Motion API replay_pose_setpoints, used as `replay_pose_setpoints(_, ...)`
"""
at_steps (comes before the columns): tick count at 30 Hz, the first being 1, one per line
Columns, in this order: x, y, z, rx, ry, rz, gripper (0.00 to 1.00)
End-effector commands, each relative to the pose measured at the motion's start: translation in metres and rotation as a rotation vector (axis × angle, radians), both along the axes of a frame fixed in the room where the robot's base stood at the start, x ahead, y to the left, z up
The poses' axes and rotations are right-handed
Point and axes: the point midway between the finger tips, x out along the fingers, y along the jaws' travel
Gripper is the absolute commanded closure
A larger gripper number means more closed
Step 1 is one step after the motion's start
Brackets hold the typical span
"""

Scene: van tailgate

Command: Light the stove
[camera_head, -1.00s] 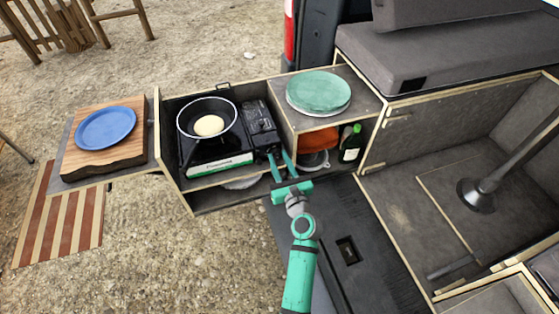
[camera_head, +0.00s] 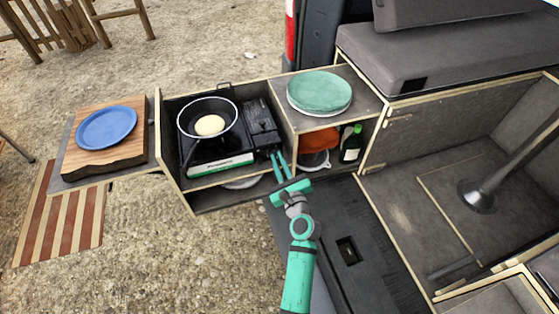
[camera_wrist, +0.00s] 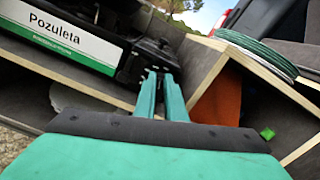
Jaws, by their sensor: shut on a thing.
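The black camping stove (camera_head: 211,157) sits in the slide-out box, with a white and green label strip on its front. A black frying pan (camera_head: 184,131) with an egg (camera_head: 210,125) stands on it. No flame shows under the pan. My gripper (camera_head: 278,154) is at the stove's front right corner, its fingers pointing at the stove. In the wrist view, the fingertips (camera_wrist: 160,76) are close together on a small dark part, seemingly the stove's knob (camera_wrist: 153,62). The fingers hide most of it, so its turn cannot be read.
A green round plate stack (camera_head: 319,92) stands on the shelf to the right. An orange item (camera_head: 318,141) and a green bottle (camera_head: 352,143) are beneath it. A blue plate (camera_head: 106,128) lies on a wooden board (camera_head: 131,153) at the left. The box walls are close around the stove.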

Motion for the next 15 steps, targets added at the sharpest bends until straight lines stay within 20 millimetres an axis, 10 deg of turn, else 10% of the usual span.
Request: replay_pose_setpoints(15, -0.002, 0.0075, -0.0046, -0.467, -0.152, -0.001, 1.0)
